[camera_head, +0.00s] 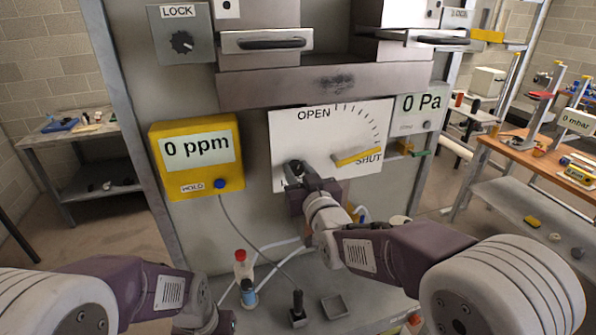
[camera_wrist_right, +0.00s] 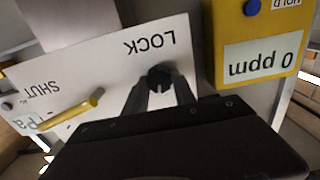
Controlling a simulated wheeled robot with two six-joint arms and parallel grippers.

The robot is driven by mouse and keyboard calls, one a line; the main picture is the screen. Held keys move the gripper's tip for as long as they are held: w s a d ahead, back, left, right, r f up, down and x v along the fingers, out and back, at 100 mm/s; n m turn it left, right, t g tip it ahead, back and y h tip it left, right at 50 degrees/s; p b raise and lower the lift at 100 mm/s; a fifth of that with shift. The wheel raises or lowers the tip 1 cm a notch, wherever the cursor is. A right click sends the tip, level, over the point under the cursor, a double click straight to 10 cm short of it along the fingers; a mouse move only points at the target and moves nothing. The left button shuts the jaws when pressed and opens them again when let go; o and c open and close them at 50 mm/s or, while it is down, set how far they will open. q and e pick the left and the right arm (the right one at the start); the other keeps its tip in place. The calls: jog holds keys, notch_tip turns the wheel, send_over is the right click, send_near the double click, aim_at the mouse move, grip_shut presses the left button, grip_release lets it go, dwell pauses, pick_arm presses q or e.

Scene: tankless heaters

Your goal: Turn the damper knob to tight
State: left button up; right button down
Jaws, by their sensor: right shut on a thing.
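The white damper plate (camera_head: 292,133) is on the front of the grey cabinet, with the words OPEN and SHUT and a tick scale. Its yellow lever (camera_head: 357,156) points at the SHUT end. My right gripper (camera_head: 294,172) is at the plate's lower left, mostly hiding the damper knob there. In the right wrist view the dark round damper knob (camera_wrist_right: 158,75) sits beside the word LOCK, between the fingertips of my right gripper (camera_wrist_right: 158,86), which is shut on it. The knob's pointer cannot be read. My left arm shows at the lower left; its fingers are out of view.
A yellow meter (camera_head: 196,180) reading 0 ppm hangs left of the plate. A gauge (camera_head: 420,105) reading 0 Pa is at its right. Another LOCK knob (camera_head: 181,42) is at upper left. Bottles (camera_head: 244,265) and a small tray (camera_head: 335,306) stand on the ledge below.

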jog(key=shift+f+m+b, duration=0.15)
jog(key=shift+m+b, duration=0.35)
jog(key=shift+b, duration=0.2)
jog(key=m+b, duration=0.5)
jog(key=b, duration=0.1)
jog(key=m+b, duration=0.5)
jog(key=shift+d+f+b, duration=0.1)
jog(key=shift+f+b, duration=0.1)
jog(key=shift+b, duration=0.2)
jog(key=m+b, duration=0.2)
jog(key=m, duration=0.2)
jog(key=m+b, duration=0.2)
jog(key=m, duration=0.2)
jog(key=shift+m, duration=0.3)
jog(key=c, duration=1)
grip_release()
jog(key=shift+r, duration=0.1)
jog(key=shift+c, duration=0.2)
